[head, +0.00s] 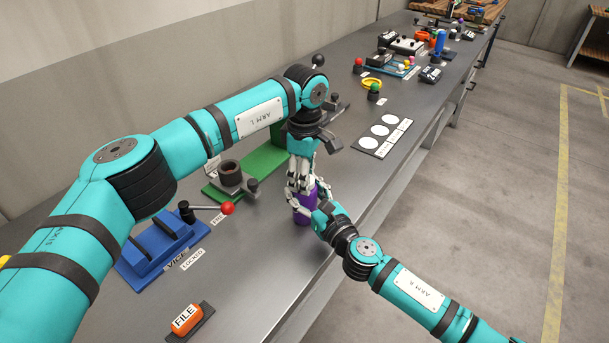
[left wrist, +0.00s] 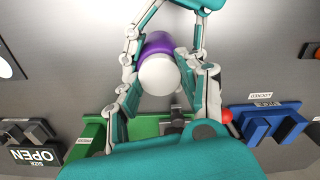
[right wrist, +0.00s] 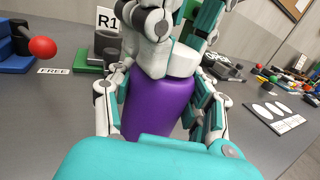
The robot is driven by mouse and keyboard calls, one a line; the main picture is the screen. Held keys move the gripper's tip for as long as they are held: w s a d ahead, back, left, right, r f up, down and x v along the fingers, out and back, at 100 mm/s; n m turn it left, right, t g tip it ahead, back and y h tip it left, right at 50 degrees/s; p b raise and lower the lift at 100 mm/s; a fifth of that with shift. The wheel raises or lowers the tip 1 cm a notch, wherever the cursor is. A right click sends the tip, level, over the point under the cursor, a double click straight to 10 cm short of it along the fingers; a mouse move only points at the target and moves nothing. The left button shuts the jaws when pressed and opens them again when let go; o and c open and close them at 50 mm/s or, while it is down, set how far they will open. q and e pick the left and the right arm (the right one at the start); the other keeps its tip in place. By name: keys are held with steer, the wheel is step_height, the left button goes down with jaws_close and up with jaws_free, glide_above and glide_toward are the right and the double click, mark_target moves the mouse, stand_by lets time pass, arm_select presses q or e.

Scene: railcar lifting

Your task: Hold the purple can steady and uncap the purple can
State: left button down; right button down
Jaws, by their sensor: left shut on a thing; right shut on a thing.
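The purple can (head: 302,216) stands upright on the grey workbench near its front edge. Its purple body (right wrist: 158,108) and white cap (right wrist: 183,62) show in the right wrist view. My left gripper (head: 303,184) comes from above and is shut on the white cap, which also shows in the left wrist view (left wrist: 160,76) between its fingers. The cap sits on top of the body. My right gripper (head: 320,212) comes from the front right and is shut around the purple body, with a finger on each side. Fingers partly hide the cap and the can's base is hidden.
A green press (head: 264,160) stands behind the can. A plate with white circles (head: 382,131) lies to the right. The bench between is clear.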

arm_select(q)
steer(key=n, duration=0.8)
steer(key=shift+n, duration=0.4)
steer(key=n, duration=0.6)
steer(key=shift+r, duration=0.1)
steer(key=n, duration=0.7)
arm_select(e)
steer(key=shift+a, duration=0.1)
arm_select(q)
steer(key=n, duration=0.6)
steer(key=shift+n, duration=0.4)
steer(key=shift+r, duration=0.1)
steer(key=shift+r, duration=1)
